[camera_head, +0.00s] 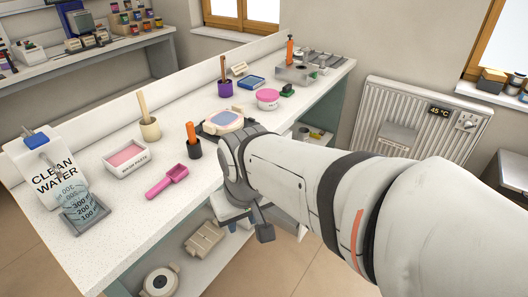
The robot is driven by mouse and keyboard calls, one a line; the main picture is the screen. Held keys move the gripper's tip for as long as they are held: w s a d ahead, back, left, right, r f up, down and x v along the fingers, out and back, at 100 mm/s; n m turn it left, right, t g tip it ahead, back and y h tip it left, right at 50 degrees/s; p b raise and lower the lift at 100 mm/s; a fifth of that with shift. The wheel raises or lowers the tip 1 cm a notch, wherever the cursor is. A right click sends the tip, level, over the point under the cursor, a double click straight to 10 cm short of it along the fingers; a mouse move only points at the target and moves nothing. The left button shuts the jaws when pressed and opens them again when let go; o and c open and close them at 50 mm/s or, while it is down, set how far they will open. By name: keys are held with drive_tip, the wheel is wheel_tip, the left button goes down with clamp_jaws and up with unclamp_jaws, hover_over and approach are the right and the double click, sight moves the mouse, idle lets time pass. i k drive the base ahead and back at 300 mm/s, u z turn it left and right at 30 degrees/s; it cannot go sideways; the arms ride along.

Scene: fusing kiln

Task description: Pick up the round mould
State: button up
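A round cream mould (160,282) with a dark centre and small side lugs lies on the lower shelf under the worktop, at the bottom of the view. Its lower edge is close to the picture's bottom. My arm reaches in from the right, and my gripper (250,222) hangs at the worktop's front edge, above and to the right of the round mould and clear of it. The wrist hides much of the gripper, so its opening and anything between the fingers cannot be made out.
A squarish cream mould (205,238) lies on the lower shelf (196,268), between the round mould and my gripper. The worktop (110,222) above holds a pink scoop (167,181), a wash tray (127,158) and a water jug (80,206). A radiator (420,115) stands behind my arm.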

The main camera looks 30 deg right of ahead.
sight(223, 121)
drive_tip(key=u, duration=0.05)
drive_tip(key=k, duration=0.7)
drive_tip(key=z, duration=1.05)
drive_tip(key=i, duration=1)
drive_tip(key=k, duration=0.3)
drive_tip(key=u, duration=0.45)
drive_tip(key=i, duration=1.25)
drive_tip(key=z, duration=0.1)
